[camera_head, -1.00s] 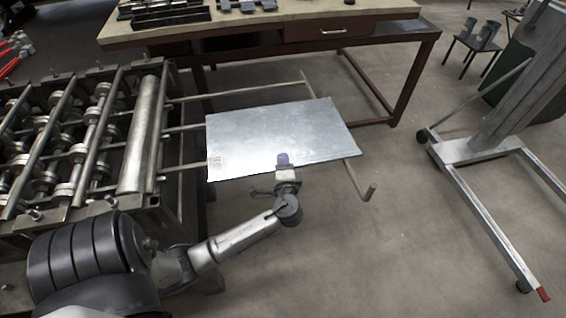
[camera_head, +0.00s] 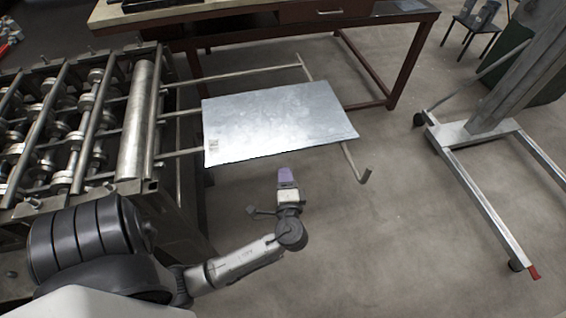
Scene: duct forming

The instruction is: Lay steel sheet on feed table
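The steel sheet (camera_head: 275,120) is a flat, shiny rectangle with a small printed label near its left corner. It lies flat across the thin rails of the feed table (camera_head: 240,76), its left edge close to the roller machine. My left gripper (camera_head: 287,177) has purple fingertips and is just in front of the sheet's near edge, apart from it, with bare floor around it. Nothing shows between its fingers, and their opening is too small to make out. My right gripper is not in view.
The roller machine (camera_head: 136,125) stands at the left. A workbench (camera_head: 270,21) with dark red legs is behind the feed table. A wheeled metal stand (camera_head: 480,135) is at the right. The floor between the stand and the feed table is clear.

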